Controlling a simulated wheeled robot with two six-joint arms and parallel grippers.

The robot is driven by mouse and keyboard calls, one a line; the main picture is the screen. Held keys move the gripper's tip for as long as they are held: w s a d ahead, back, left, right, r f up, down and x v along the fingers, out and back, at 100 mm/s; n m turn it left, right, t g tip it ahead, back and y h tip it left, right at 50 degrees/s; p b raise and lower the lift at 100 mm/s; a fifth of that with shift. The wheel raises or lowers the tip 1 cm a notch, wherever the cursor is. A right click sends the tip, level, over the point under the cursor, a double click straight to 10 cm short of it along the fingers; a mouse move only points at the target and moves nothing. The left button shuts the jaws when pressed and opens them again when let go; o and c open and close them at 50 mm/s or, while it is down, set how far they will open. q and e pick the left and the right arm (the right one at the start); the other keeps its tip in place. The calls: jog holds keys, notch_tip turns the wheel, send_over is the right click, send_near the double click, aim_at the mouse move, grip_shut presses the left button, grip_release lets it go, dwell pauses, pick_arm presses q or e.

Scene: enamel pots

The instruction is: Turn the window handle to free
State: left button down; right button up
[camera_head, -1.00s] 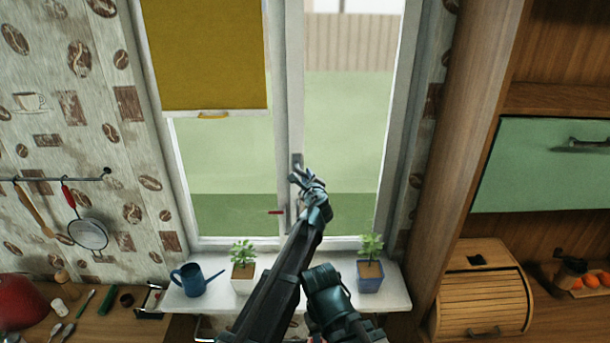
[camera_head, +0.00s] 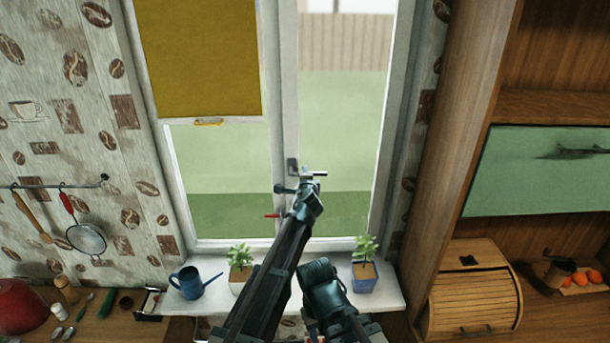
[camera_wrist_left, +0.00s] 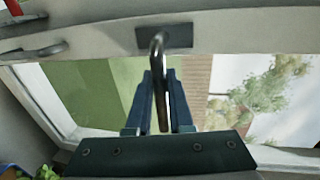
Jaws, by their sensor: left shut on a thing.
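The window handle is a metal lever on a dark base plate (camera_head: 292,165) on the window's middle upright. In the left wrist view the lever (camera_wrist_left: 163,110) runs from its plate (camera_wrist_left: 180,37) down between the two fingers, roughly square to the frame bar. In the head view its end (camera_head: 320,174) points right, about level. My left gripper (camera_head: 304,180) is shut on the lever; its fingers also show in the left wrist view (camera_wrist_left: 162,82).
A red-tipped fitting (camera_head: 272,215) sits lower on the upright. The sill (camera_head: 215,303) bears a blue watering can (camera_head: 188,283), a potted plant (camera_head: 239,262) and a blue-potted plant (camera_head: 365,270). A yellow blind (camera_head: 200,60) covers the upper left pane. A green cabinet door (camera_head: 540,170) is at right.

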dwell(0.5)
pick_arm(q)
jog(key=c, duration=0.8)
grip_release()
jog(key=shift+s+r, duration=0.1)
